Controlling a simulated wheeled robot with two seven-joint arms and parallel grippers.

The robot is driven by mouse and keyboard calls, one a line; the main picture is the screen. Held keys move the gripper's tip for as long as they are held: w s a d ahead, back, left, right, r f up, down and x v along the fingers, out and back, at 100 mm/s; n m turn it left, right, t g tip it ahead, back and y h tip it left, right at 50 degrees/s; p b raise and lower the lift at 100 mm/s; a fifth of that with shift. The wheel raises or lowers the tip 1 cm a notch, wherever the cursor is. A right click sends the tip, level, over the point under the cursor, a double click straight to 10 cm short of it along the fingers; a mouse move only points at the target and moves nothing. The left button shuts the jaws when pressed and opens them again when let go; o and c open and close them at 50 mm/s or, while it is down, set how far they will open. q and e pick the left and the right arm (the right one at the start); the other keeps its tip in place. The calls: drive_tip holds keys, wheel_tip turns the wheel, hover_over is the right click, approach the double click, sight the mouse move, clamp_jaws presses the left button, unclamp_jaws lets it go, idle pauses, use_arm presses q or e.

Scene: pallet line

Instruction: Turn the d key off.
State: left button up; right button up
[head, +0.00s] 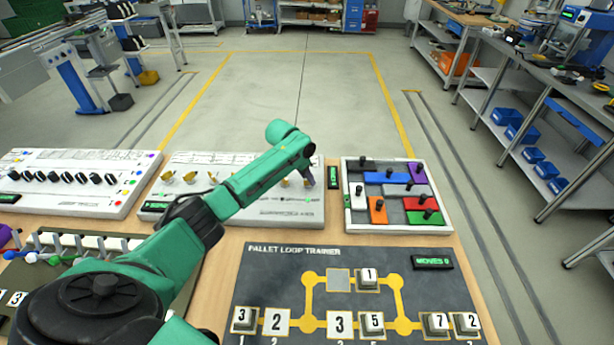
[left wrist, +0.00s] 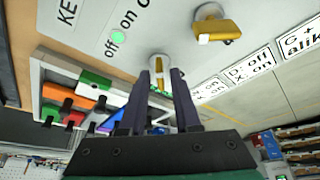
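The white key panel (head: 240,211) lies across the middle of the bench in the head view, with several brass keys (head: 190,177) in a row. My left gripper (head: 309,181) points down at its right end and covers part of the row. In the left wrist view the gripper's dark fingers (left wrist: 161,72) stand apart, one on each side of a brass key (left wrist: 159,64). I cannot tell if they touch it. Another brass key (left wrist: 220,30) is turned differently beside it. Printed off/on marks and a green lamp (left wrist: 118,37) show; key letters are unclear. My right gripper is not in view.
A block puzzle tray (head: 395,228) stands right of the panel. A white knob panel (head: 75,207) is at the left. The pallet loop trainer (head: 290,285) with numbered tiles lies in front. A small green display (head: 332,177) sits at the panel's right end.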

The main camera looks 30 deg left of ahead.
use_arm(q)
clamp_jaws()
